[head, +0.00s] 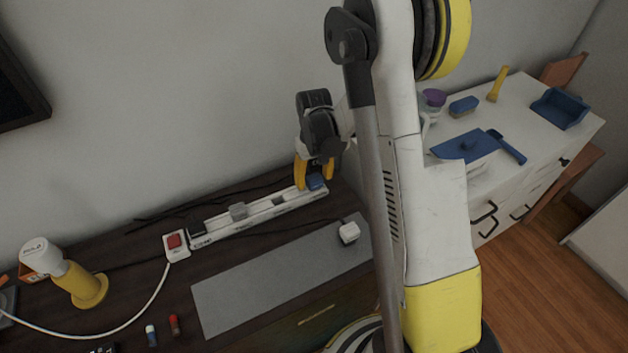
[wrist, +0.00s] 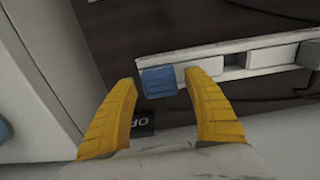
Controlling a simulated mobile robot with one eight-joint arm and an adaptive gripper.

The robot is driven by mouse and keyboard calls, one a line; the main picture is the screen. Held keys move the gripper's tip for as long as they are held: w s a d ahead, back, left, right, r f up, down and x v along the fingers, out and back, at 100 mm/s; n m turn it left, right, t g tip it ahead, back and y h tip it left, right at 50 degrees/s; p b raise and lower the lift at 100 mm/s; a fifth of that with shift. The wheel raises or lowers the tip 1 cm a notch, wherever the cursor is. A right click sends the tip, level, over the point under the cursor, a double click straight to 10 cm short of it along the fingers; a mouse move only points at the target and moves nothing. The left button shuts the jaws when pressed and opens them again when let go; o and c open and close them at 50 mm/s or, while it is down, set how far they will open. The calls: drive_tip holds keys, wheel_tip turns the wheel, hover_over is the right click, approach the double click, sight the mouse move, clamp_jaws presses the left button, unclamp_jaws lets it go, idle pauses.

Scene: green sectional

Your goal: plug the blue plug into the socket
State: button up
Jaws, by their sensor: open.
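The blue plug (head: 315,181) is at the right end of the white power strip (head: 290,203). In the wrist view the blue plug (wrist: 159,82) sits over the end of the strip (wrist: 200,51); I cannot tell how deep it is in the socket. My gripper (head: 314,176) is above that end, pointing down. In the wrist view my gripper (wrist: 160,76) is open, with one yellow finger on each side of the plug. A gap shows on the left; the right finger is very close to it. The socket face under the plug is hidden.
A red switch (head: 174,241) is at the strip's left end. A grey mat (head: 260,287) and a white plug (head: 349,233) lie in front. A yellow-and-white lamp (head: 78,279) stands at left. A white cabinet (head: 545,140) with blue items is at right. A wall stands behind.

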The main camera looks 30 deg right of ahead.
sight(314, 178)
wheel_tip(314, 178, up, 11)
idle(0.3)
idle(0.4)
drive_tip(key=s+a+r+t, duration=0.3)
drive_tip(key=s+a+r, duration=0.3)
drive_tip(key=s+r, duration=0.4)
drive_tip(key=s+a+r+t, duration=0.2)
drive_tip(key=s+a+t, duration=0.2)
drive_tip(key=s, duration=0.5)
drive_tip(key=shift+a, duration=0.55)
